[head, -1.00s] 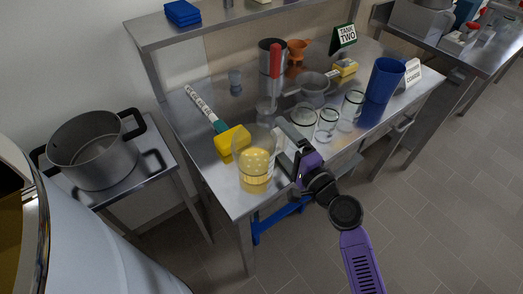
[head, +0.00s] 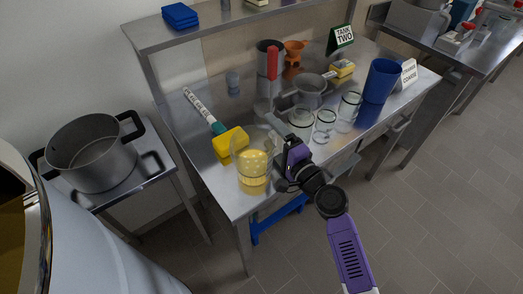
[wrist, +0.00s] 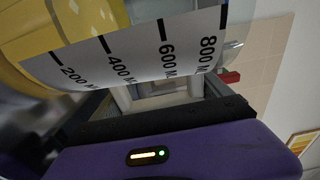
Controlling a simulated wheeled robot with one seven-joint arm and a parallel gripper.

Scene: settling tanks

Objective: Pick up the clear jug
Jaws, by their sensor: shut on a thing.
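The clear jug (head: 254,168) stands at the front left of the steel table, with yellow contents in its lower part. In the wrist view the jug (wrist: 120,45) fills the upper left, with a white scale strip marked 200 to 800. My gripper (head: 278,160) is at the jug's right side and is shut on it, at what looks like the handle side. The exact grip is partly hidden by my purple wrist. I cannot tell whether the jug's base is off the table.
Several glass jars (head: 324,124), a grey pan (head: 310,91) and a blue tumbler (head: 381,81) stand to the right. A large pot (head: 92,152) sits on a side stand at left.

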